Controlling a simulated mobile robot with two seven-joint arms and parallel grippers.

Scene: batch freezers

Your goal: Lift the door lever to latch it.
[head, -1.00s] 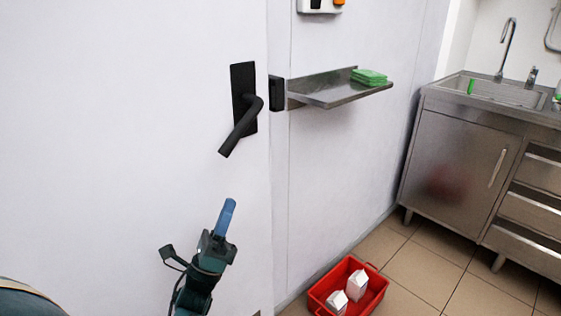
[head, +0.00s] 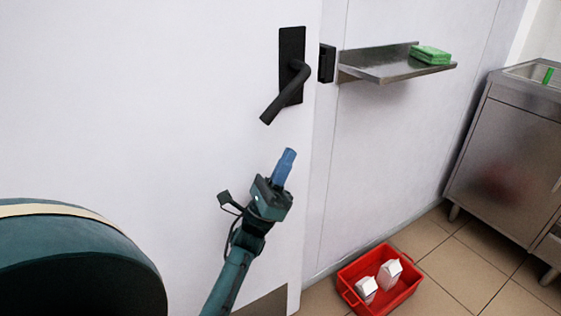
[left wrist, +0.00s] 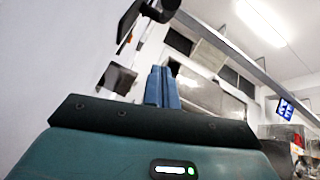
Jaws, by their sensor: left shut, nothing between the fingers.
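The black door lever (head: 284,93) sits on a dark backplate (head: 291,58) on the white door (head: 170,100). It slants down to the left from its pivot. My left gripper (head: 289,153) is just below the lever's free end, apart from it in the head view. Its blue fingers are together and hold nothing. In the left wrist view the shut fingers (left wrist: 162,70) point up, and part of the dark lever (left wrist: 150,12) shows above them. A black catch (head: 327,63) is on the frame right of the lever. My right gripper is not in view.
A steel shelf (head: 385,68) with green sponges (head: 431,55) juts out right of the door. A red crate (head: 349,296) with white cartons stands on the tiled floor. A steel sink cabinet (head: 505,150) stands at the right.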

